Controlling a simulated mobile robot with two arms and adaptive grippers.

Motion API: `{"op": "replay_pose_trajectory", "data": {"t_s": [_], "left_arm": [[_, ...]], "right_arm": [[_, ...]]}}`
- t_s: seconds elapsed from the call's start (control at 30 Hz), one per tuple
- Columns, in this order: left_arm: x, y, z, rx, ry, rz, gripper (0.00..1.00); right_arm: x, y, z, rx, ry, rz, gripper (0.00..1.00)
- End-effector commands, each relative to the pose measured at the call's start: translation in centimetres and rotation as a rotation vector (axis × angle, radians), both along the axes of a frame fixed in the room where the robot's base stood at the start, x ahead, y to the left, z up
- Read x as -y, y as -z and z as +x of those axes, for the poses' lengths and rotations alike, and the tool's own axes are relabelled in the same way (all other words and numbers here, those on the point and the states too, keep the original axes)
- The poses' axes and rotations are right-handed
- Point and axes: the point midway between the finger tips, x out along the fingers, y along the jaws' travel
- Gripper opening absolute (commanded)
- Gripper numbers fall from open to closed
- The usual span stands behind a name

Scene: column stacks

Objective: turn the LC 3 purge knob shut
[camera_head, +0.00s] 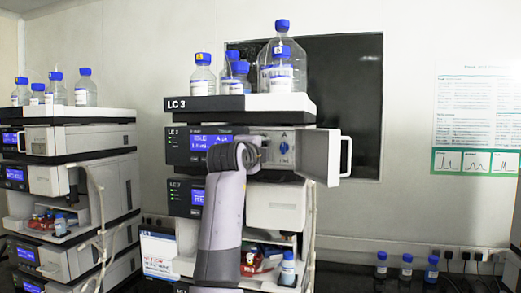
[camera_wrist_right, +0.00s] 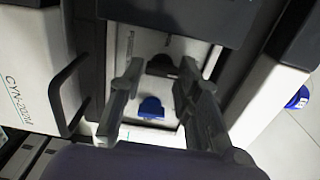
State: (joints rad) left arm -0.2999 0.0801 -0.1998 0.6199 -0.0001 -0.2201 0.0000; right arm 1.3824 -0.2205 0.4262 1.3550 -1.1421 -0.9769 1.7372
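The LC 3 stack (camera_head: 270,102) stands in the middle of the head view, with its label on the top tray. The door (camera_head: 320,156) of its upper module is swung open to the right. Inside the opening is a small blue knob (camera_head: 284,148), taken to be the purge knob. In the right wrist view the blue knob (camera_wrist_right: 151,108) shows between the fingers of my right gripper (camera_wrist_right: 160,78). The fingers are apart and hold nothing; whether either touches the knob I cannot tell. In the head view my right arm partly hides the module front. My left gripper is not in view.
Blue-capped bottles (camera_head: 281,72) stand on top of the stack. A door handle (camera_wrist_right: 66,95) is left of the fingers in the wrist view. Another instrument stack (camera_head: 70,165) stands at the left. More bottles (camera_head: 406,268) stand on the bench at the right.

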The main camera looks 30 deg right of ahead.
Motion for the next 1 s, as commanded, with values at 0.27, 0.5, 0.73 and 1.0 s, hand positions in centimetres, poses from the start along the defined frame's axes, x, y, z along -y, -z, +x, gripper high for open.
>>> {"op": "replay_pose_trajectory", "data": {"t_s": [0.27,0.5,0.73,1.0], "left_arm": [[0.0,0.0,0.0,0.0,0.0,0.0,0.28],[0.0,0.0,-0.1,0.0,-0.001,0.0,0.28],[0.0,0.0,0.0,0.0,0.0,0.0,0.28],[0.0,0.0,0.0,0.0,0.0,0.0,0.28]], "right_arm": [[0.0,0.0,0.0,0.0,0.0,-0.001,0.37],[-1.4,-0.1,-1.0,0.002,-0.002,-0.004,0.37],[-4.3,0.0,-3.6,0.001,-0.003,0.0,0.37],[-5.7,0.0,-4.9,-0.002,0.0,-0.001,0.37]]}}
